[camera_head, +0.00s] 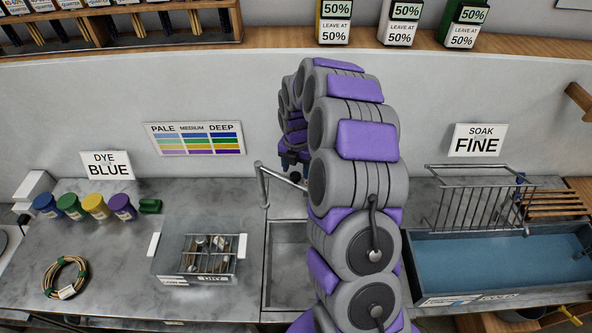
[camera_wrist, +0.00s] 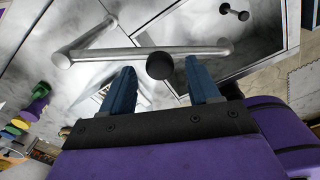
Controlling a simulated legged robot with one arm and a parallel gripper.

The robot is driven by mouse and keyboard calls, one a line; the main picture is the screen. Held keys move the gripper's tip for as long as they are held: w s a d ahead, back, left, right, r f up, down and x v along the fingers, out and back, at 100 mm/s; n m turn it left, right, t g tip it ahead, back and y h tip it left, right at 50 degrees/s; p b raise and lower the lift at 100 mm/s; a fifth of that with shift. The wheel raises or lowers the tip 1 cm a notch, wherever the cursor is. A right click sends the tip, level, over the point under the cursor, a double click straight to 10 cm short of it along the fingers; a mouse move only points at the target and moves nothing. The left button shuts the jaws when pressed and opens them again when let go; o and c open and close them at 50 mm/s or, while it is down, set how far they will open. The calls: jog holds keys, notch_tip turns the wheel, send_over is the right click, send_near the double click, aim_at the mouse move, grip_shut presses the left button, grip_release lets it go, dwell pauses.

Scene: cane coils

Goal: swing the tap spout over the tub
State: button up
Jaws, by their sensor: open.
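The metal tap stands at the back of the counter, with its upright post (camera_head: 264,188) left of my arm. Its spout (camera_head: 283,177) runs right and toward the front, over the sunken grey basin (camera_head: 283,240), its far end close to my arm. In the wrist view the spout (camera_wrist: 105,56) lies across the picture just beyond my fingertips, with a dark round knob (camera_wrist: 160,66) between them. My gripper (camera_wrist: 159,68) is open, its two blue fingers on either side of the knob; contact is unclear. A tub of blue water (camera_head: 500,262) is at right, and my arm hides part of the basin.
A wire rack (camera_head: 470,200) stands at the tub's back edge. A divided caddy (camera_head: 200,262) sits left of the basin, with dye pots (camera_head: 95,206) and a cane coil (camera_head: 65,278) farther left. A shelf (camera_head: 270,47) runs along the wall above.

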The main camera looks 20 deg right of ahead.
jog(key=shift+s+f, duration=0.1)
jog(key=shift+f, duration=0.7)
jog(key=shift+a+f, duration=0.2)
jog(key=shift+a, duration=0.05)
jog(key=shift+d, duration=0.1)
grip_shut()
